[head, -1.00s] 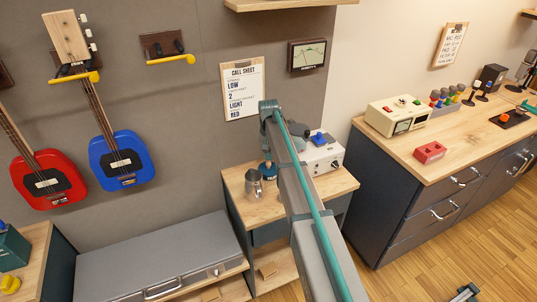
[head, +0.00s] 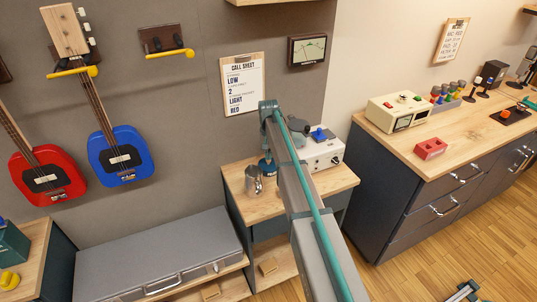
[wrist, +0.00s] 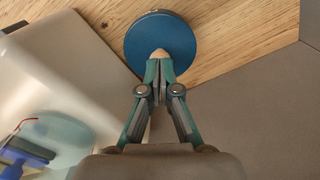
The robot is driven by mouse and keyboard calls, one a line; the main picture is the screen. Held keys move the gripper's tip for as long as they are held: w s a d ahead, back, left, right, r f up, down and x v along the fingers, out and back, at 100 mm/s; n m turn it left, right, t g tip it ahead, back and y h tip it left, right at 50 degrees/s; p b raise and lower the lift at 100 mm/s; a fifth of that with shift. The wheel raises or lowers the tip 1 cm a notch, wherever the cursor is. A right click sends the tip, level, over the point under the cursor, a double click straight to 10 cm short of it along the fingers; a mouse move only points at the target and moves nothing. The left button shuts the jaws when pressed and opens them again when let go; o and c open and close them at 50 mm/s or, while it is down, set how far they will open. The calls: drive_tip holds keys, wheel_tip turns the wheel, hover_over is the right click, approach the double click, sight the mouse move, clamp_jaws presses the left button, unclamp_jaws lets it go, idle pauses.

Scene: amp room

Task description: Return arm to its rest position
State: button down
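My gripper (wrist: 159,66) shows in the wrist view with its two fingers drawn close together. A pale wooden tip (wrist: 160,53) shows just beyond the fingertips, over a round blue disc (wrist: 150,35) on a wooden top. I cannot tell whether the fingers touch the tip. A small blue piece (head: 267,170) shows there beside a metal mug (head: 254,181).
A white box with a blue knob (head: 321,148) stands close to my arm. The right counter (head: 400,150) holds a cream device (head: 397,113) and a red block (head: 431,148). A grey case (head: 160,260) lies at lower left. Red (head: 42,175) and blue (head: 119,153) guitars hang on the wall.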

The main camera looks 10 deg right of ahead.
drive_tip(key=shift+r+p, duration=1.6)
drive_tip(key=shift+r, duration=1.9)
